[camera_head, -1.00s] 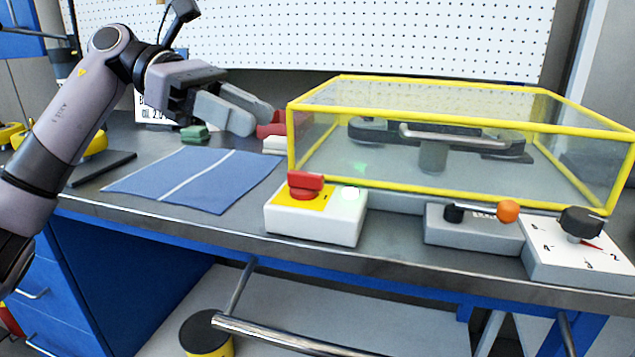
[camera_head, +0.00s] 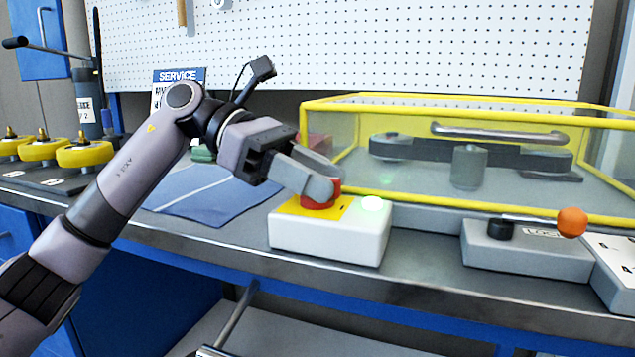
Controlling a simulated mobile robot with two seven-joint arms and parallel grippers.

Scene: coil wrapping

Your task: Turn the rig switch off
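The rig switch is a red knob (camera_head: 321,202) on a yellow plate, on top of a white box (camera_head: 330,241) at the bench's front edge. A pale green lamp (camera_head: 372,204) on the same box is lit. My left gripper (camera_head: 328,178) reaches in from the left, its fingertips at the knob. The near finger covers the knob's upper left, and the far finger is behind it. The fingers look parted. I cannot tell whether they touch the knob. My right gripper is not in view.
A yellow-framed clear guard (camera_head: 470,207) stands behind the box over a grey rig arm (camera_head: 470,155). To the right are a lever with an orange ball (camera_head: 572,222) and a dial box (camera_head: 615,270). A blue mat (camera_head: 215,200) lies left, with yellow-topped items (camera_head: 85,154) beyond.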

